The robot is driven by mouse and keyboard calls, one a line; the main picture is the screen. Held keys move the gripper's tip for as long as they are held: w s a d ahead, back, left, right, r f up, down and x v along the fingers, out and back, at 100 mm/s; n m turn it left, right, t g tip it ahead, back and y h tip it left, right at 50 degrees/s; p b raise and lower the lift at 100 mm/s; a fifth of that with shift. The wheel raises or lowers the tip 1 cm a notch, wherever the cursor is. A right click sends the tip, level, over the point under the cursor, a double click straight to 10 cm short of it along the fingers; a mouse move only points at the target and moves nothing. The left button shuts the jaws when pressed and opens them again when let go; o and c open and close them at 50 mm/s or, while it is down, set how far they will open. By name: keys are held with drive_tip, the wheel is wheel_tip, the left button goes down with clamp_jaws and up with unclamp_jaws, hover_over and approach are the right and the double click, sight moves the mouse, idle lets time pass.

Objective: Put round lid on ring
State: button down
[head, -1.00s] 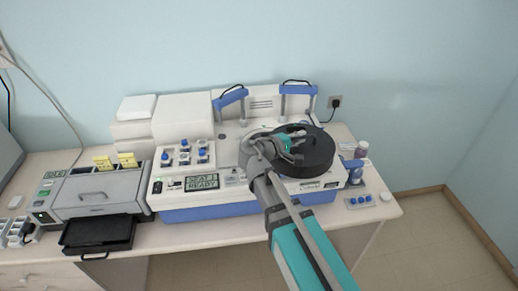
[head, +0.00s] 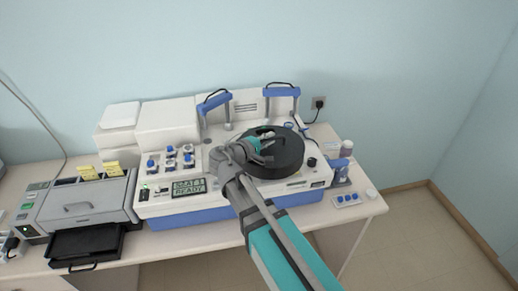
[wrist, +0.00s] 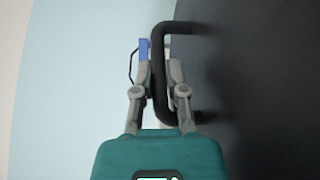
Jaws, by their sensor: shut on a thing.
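The round lid (head: 281,163) is a dark disc over the right half of the white and blue staining machine (head: 228,200). In the wrist view the lid (wrist: 275,100) fills the right side, and its black bar handle (wrist: 159,75) runs between my fingers. My gripper (head: 268,136) is shut on the lid's handle; its fingers also show in the wrist view (wrist: 158,65). The lid looks close to flat and low over the machine top. I cannot tell whether it touches. The ring is not visible; the lid may hide it.
Two blue clamp arms (head: 214,102) (head: 282,91) stand up behind the lid. Blue-capped knobs (head: 171,157) and a display (head: 189,187) are on the machine's left. A grey printer (head: 88,202) stands further left. A small rack (head: 347,199) sits on the right.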

drive_tip(key=a+r+p, duration=0.1)
drive_tip(key=a+r, duration=0.1)
drive_tip(key=s+a+r+p, duration=0.1)
drive_tip(key=a+p, duration=0.1)
drive_tip(key=a, duration=0.1)
drive_tip(key=a+r+p, duration=0.2)
drive_tip(key=a, duration=0.1)
drive_tip(key=shift+s+r, duration=0.15)
drive_tip(key=shift+r, duration=0.2)
drive_tip(key=shift+s+a+r+p, duration=0.1)
drive_tip(key=shift+s+a+p, duration=0.05)
drive_tip(key=shift+a+p, duration=0.25)
drive_tip(key=w+f+b, duration=0.1)
drive_tip(key=w, duration=0.2)
drive_tip(key=w+d+f+b, duration=0.1)
drive_tip(key=w+f+b, duration=0.1)
drive_tip(key=w, duration=0.1)
drive_tip(key=w+f+b, duration=0.1)
drive_tip(key=w, duration=0.2)
drive_tip(key=shift+w+d+f+b, duration=0.1)
drive_tip(key=shift+d+f+b, duration=0.15)
drive_tip(key=shift+d+b, duration=0.1)
drive_tip(key=w+f+b, duration=0.3)
drive_tip(key=f+b, duration=0.1)
drive_tip(key=shift+w+d+f+b, duration=0.3)
drive_tip(key=shift+w+d, duration=0.1)
drive_tip(key=shift+d, duration=0.05)
drive_tip(key=shift+f, duration=0.1)
